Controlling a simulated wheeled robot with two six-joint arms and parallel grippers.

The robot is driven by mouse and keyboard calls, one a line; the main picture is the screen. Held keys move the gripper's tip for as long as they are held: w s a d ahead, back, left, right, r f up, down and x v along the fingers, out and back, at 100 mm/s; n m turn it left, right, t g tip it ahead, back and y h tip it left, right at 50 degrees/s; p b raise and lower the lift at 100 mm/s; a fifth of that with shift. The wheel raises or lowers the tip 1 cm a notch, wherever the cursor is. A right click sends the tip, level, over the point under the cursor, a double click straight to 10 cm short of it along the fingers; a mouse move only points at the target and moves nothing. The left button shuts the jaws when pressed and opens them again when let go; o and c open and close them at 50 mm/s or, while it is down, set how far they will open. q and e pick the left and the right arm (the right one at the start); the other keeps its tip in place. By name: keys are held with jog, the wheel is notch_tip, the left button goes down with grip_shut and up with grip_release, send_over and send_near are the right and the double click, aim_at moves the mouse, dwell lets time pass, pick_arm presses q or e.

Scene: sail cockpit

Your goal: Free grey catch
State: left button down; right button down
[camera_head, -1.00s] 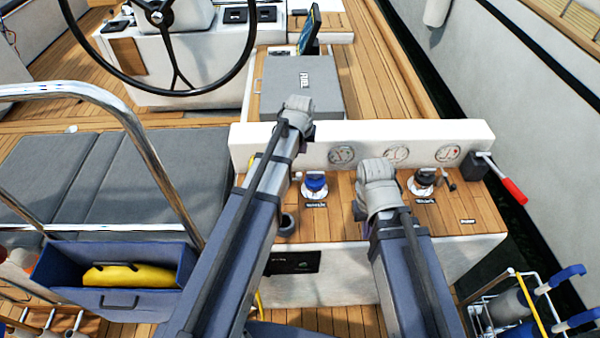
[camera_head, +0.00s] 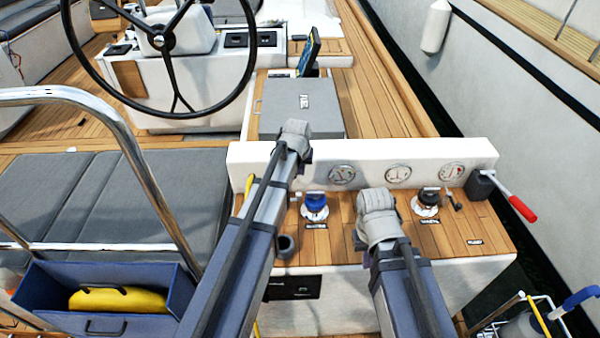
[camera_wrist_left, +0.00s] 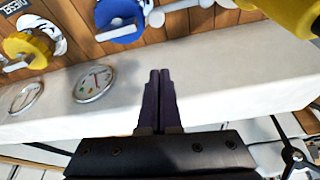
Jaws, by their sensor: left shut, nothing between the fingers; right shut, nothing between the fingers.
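I cannot single out a grey catch with certainty in either view. A grey box (camera_head: 302,105) with a small unreadable label lies beyond the white gauge panel (camera_head: 315,174). My left gripper (camera_head: 296,130) reaches over this panel near the box; its fingers are hidden in the head view. In the left wrist view my left gripper (camera_wrist_left: 160,75) is shut and empty in front of the panel's pale face. My right gripper (camera_head: 376,203) is over the wooden console top (camera_head: 460,222), between the blue-topped knob (camera_head: 316,202) and the black-topped knob (camera_head: 428,196). Its fingertips are hidden.
A lever with a red handle (camera_head: 522,209) sticks out at the panel's right end. A steering wheel (camera_head: 160,40) stands at the back left. A steel rail (camera_head: 140,160) and a blue bin (camera_head: 60,290) holding something yellow are at left. A wire rack (camera_head: 520,320) is at lower right.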

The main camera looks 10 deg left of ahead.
aim_at(300, 194)
pick_arm(q)
jog(key=b+x, duration=0.4)
jog(key=x, duration=0.2)
jog(key=shift+s+f+b, duration=0.1)
jog(key=shift+b, duration=0.25)
jog(key=s, duration=0.4)
jog(key=shift+d, duration=0.25)
jog(key=shift+s+d+m, duration=0.2)
jog(key=shift+s+m, duration=0.3)
jog(key=shift+m, duration=0.3)
jog(key=shift+s+d+m+h, duration=0.1)
jog(key=shift+s+m+h, duration=0.4)
jog(key=shift+m, duration=0.2)
jog(key=s+a+m+g+h, duration=0.2)
jog(key=s+m, duration=0.5)
jog(key=m, duration=0.5)
jog(key=shift+s+a+m+g+h, duration=0.2)
jog(key=shift+m+g+h, duration=0.1)
jog(key=shift+h, duration=0.3)
jog(key=shift+w, duration=0.1)
